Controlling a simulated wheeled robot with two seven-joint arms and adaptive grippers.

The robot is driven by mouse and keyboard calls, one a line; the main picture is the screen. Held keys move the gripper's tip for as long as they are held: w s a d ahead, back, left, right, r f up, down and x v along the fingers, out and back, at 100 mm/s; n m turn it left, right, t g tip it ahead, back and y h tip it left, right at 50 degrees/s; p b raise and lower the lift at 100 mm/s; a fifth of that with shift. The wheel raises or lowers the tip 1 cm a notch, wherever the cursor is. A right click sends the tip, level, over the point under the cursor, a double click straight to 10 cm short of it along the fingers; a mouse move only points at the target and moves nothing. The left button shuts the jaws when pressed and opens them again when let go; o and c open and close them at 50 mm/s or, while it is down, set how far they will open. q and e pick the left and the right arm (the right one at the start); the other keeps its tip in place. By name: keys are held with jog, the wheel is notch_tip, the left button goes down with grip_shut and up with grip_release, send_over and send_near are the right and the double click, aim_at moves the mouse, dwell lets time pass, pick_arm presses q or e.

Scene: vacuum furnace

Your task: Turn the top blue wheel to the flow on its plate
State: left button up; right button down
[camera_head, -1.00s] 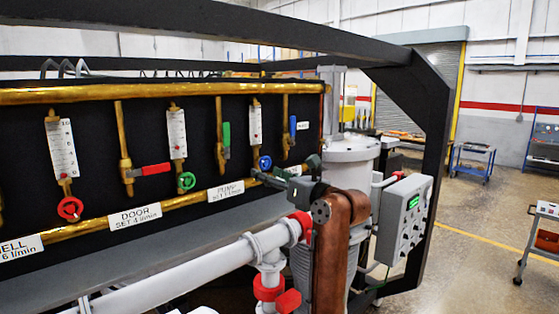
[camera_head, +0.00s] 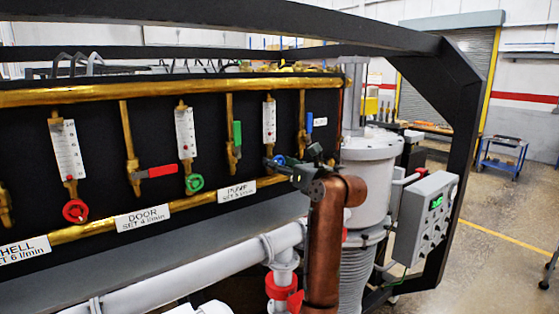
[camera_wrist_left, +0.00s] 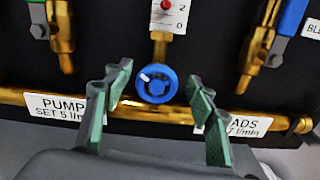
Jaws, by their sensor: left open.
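The blue wheel (camera_head: 279,160) is at the foot of the rightmost flow meter (camera_head: 269,122) on the black panel. In the left wrist view the wheel (camera_wrist_left: 156,83) has a white mark at its upper left. A red float (camera_wrist_left: 165,5) shows beside the 2 on the meter. The plate below right (camera_wrist_left: 246,126) reads "...ADS" and "7 l/min", its left part hidden by a finger. My left gripper (camera_wrist_left: 160,105) is open, its green-padded fingers either side of the wheel in that view; contact cannot be told. It also shows in the head view (camera_head: 292,165). My right gripper is not in view.
Red (camera_head: 75,211) and green (camera_head: 194,183) wheels sit to the left, with plates for shell, door (camera_head: 142,218) and pump (camera_head: 237,191). Lever valves stand between the meters, one with a blue handle (camera_head: 310,123). A grey control box (camera_head: 427,217) stands to the right.

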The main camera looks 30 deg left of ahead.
pick_arm(q)
jog(key=shift+s+a, duration=0.1)
jog(key=shift+a, duration=0.05)
jog(key=c, duration=1.2)
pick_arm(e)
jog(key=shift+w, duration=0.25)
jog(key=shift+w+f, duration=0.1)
